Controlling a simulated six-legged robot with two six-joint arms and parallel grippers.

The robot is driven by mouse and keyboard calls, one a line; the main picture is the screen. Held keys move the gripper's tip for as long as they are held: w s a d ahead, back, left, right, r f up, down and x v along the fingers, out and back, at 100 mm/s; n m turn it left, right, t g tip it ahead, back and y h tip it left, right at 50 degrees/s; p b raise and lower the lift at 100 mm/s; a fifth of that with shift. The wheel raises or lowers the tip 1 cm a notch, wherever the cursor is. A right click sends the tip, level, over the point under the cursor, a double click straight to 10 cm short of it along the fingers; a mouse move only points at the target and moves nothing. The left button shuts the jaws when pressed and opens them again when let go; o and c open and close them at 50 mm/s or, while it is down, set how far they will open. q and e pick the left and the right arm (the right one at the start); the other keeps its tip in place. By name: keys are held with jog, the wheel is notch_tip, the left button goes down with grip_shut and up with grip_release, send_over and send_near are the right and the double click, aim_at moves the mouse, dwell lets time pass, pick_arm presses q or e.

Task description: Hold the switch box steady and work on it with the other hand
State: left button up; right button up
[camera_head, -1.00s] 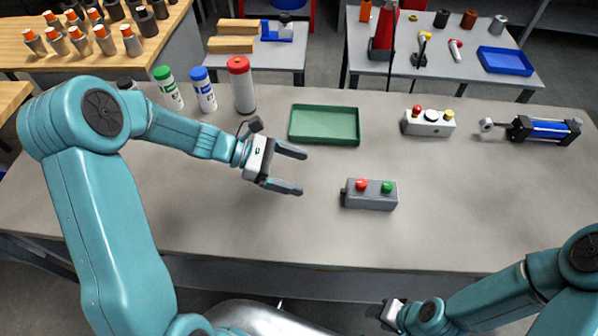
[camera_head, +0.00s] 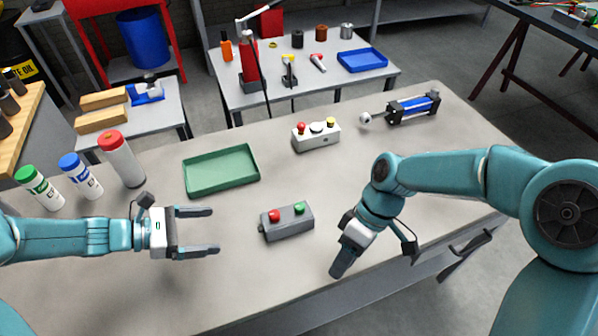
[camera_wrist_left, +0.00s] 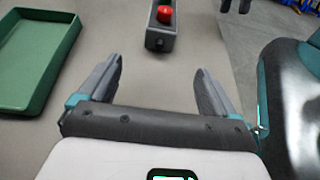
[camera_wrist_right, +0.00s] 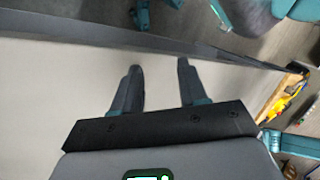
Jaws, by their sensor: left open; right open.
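A grey switch box (camera_head: 287,223) with a red and a green button lies on the grey workbench. The left wrist view shows that box (camera_wrist_left: 161,28) ahead, beyond the open fingers (camera_wrist_left: 160,82). My right gripper (camera_head: 340,268) points down near the bench's front edge, right of the grey box. The right wrist view shows its fingers (camera_wrist_right: 160,85) apart with nothing between them.
A green tray (camera_head: 221,186) lies behind the grey box. Three capped bottles, one a red-capped cylinder (camera_head: 121,160), stand at the left. A blue cylinder part (camera_head: 413,106) lies at the back right. Bench surface between box and tray is clear.

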aim_at(263, 226)
pick_arm(q)
jog(key=shift+s+r, duration=0.1)
jog(key=shift+d, duration=0.3)
jog(key=x, duration=1.5)
jog(key=shift+w+d+f, duration=0.2)
jog(key=shift+w+d, duration=0.15)
pick_arm(e)
jog(key=w+a+r+n+t+h, duration=0.2)
jog(key=w+a+r, duration=0.2)
jog(key=w, duration=0.3)
jog(key=w+a+r+n+t+h, duration=0.2)
jog(key=w+a+r, duration=0.2)
jog(key=w+r, duration=0.2)
jog(key=shift+w+r+n+h, duration=0.3)
jog(key=shift+w+r+n, duration=0.1)
jog(key=shift+w, duration=0.2)
jog(key=shift+a, duration=0.1)
pick_arm(q)
jog(key=c, duration=1.5)
